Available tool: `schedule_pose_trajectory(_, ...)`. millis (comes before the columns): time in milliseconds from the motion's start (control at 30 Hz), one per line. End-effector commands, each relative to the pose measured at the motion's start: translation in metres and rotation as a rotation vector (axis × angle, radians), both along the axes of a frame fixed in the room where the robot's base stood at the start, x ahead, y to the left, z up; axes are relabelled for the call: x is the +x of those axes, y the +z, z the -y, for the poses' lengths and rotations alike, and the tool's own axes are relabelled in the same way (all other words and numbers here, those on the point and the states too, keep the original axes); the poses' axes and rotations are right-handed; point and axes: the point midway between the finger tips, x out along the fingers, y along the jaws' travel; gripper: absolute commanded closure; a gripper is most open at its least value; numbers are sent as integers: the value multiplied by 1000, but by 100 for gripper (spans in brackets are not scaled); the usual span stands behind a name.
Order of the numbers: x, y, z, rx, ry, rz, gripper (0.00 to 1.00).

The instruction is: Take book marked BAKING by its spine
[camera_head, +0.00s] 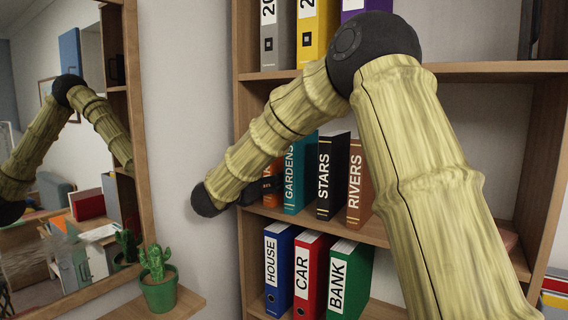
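An orange book (270,171) stands at the left end of the middle shelf, left of the teal GARDENS book (293,178). My arm's end covers most of its spine, so I cannot read its title. No title BAKING is readable anywhere in view. My dark gripper (262,190) is at the orange book's spine, seen small and partly hidden by my arm. I cannot tell whether its fingers are open, shut, or touching the book.
STARS (333,175) and RIVERS (358,185) stand right of GARDENS. HOUSE (280,268), CAR (311,275) and BANK (344,280) binders fill the shelf below. A potted cactus (159,285) stands on a small ledge at lower left, beside a framed mirror (140,130).

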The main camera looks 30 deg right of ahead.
Motion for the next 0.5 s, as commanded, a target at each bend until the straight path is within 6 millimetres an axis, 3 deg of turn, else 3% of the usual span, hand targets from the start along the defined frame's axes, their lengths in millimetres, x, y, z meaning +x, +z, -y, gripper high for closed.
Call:
schedule_pose_trajectory(267,4,2,16,-1,-3,-1,43)
schedule_pose_trajectory(500,13,0,44,-1,-4,-1,43)
